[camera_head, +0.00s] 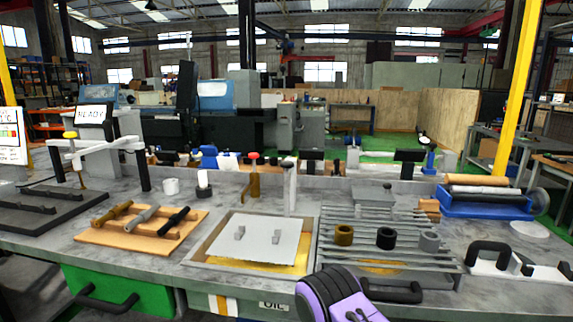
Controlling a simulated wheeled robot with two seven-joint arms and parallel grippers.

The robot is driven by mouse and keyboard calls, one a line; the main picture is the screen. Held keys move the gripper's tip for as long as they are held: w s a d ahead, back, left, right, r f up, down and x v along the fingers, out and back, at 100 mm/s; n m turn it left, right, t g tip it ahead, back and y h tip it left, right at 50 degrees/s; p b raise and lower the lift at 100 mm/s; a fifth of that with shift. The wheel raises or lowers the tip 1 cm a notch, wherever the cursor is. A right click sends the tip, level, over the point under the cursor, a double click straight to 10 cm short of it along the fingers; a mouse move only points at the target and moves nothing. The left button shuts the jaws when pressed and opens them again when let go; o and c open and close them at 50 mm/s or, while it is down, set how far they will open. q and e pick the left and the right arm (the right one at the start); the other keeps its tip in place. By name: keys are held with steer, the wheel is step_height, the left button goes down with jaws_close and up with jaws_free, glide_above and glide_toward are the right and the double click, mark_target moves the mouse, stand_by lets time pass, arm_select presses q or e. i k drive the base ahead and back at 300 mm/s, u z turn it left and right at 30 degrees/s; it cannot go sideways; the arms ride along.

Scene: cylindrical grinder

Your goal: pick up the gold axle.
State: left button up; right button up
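The gold axle (112,214) lies at the left end of a wooden board (122,239) on the grey workbench. It is a slim gold-brown rod, lying slantwise. A grey axle (142,217) and a black axle (174,220) lie beside it on the same board, apart from it. No gripper is near them. A purple and black part of my arm (335,296) shows at the bottom, right of centre, in front of the bench edge. No gripper fingers can be seen.
A framed tray with a white plate (262,240) is right of the board. A slatted rack (420,254) holds gold, black and grey rings. A dark tray (38,216) is at far left.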

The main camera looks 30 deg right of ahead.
mark_target(115, 212)
steer(key=u, duration=1.85)
steer(key=i, duration=1.95)
steer(key=z, duration=1.75)
